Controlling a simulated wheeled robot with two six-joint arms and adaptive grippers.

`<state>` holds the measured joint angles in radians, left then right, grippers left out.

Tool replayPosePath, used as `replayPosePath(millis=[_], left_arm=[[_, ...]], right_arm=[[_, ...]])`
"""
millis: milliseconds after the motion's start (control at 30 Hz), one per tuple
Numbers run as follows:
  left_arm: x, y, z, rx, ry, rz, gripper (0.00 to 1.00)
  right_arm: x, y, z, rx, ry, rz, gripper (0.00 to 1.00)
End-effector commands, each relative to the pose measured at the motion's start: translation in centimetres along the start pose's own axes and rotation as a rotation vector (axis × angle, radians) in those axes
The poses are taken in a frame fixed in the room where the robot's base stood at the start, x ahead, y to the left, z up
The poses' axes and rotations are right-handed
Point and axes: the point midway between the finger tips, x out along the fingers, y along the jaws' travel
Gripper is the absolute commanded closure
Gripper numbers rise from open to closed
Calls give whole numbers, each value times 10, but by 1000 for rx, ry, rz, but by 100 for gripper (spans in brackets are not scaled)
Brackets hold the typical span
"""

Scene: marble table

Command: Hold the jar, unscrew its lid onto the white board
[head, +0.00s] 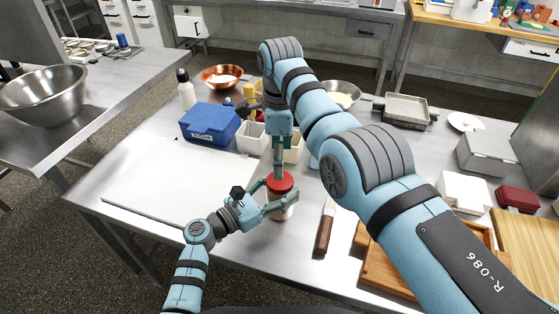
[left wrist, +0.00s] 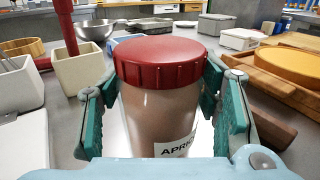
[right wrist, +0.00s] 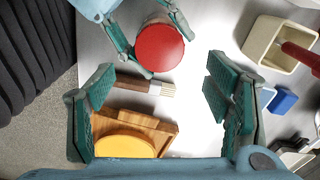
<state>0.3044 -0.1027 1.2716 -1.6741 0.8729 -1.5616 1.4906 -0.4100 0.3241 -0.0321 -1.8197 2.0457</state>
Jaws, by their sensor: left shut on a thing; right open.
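The jar (left wrist: 158,105) stands upright, with a ridged red lid (left wrist: 165,62) on top and a partly hidden "APRIC" label. My left gripper (head: 272,200) is shut around the jar's body below the lid, one finger on each side in the left wrist view. My right gripper (right wrist: 160,95) is open and empty. In the head view it hangs pointing down just above the red lid (head: 281,183); in the right wrist view the lid lies off toward the top, not clearly between its fingers. The white board (head: 150,185) lies flat and bare left of the jar.
A wood-handled brush (head: 324,232) lies just right of the jar. A wooden tray (right wrist: 155,130) with a yellow round thing lies beyond it. Pale square bins (head: 251,138) and a blue sugar box (head: 208,123) stand behind. My right arm covers much of the table's right side.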

Motion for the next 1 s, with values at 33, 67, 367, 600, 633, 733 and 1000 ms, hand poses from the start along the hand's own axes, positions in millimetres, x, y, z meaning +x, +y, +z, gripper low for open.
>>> replayPosePath(millis=[33,67,367,600,633,733,1000], left_arm=[[0,0,0,1,0,1,100],[0,0,0,1,1,1,100],[0,0,0,1,0,0,100],[0,0,0,1,0,0,100],[0,0,0,1,0,0,100],[0,0,0,1,0,0,100],[0,0,0,1,0,0,100]], right_arm=[[-8,0,0,-69,0,-1,28],[-12,0,0,-108,0,-1,28],[32,0,0,-154,0,9,28],[64,0,0,-153,1,5,28],[65,0,0,-153,1,5,28],[65,0,0,-152,1,3,28],[65,0,0,-152,1,3,56]])
